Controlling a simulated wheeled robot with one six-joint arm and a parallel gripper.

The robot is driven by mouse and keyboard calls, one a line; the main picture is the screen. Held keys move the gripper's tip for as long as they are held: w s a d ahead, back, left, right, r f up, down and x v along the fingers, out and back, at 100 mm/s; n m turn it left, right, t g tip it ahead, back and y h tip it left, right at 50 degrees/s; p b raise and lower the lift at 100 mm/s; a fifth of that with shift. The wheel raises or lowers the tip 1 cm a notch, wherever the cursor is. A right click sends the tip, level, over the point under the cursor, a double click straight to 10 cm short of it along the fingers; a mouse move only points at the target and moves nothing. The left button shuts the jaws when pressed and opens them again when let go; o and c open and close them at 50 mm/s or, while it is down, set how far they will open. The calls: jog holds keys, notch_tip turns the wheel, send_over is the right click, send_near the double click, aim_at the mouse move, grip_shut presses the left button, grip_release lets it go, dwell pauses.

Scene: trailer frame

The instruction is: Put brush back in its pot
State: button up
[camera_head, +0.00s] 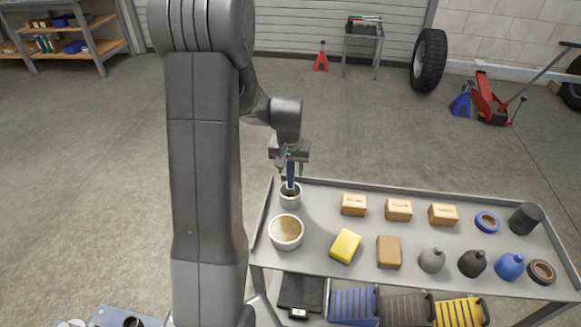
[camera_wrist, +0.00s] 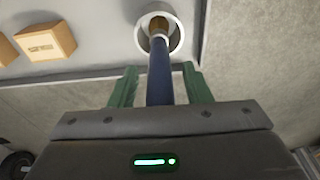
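The brush has a blue handle (camera_head: 290,174) and stands roughly upright, with its lower end inside the small white pot (camera_head: 290,201) at the tray's left back corner. In the wrist view the blue handle (camera_wrist: 160,78) runs down to a brown-gold part within the rim of the pot (camera_wrist: 176,43). My gripper (camera_head: 290,165) is above the pot, around the upper handle. In the wrist view the green fingers of my gripper (camera_wrist: 160,75) are on either side of the handle, with a gap on each side. The bristle tips are hidden in the pot.
The grey tray table (camera_head: 320,237) holds a white bowl (camera_head: 286,246), a yellow sponge (camera_head: 346,246), a brown block (camera_head: 389,252), small boxes (camera_head: 398,209), bottles (camera_head: 473,263) and tape rolls (camera_head: 487,222).

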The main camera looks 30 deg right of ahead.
notch_tip(320, 180, up, 12)
jog(key=s+a+p, duration=0.1)
jog(key=shift+s, duration=0.2)
dwell(0.3)
jog(key=shift+a, duration=0.1)
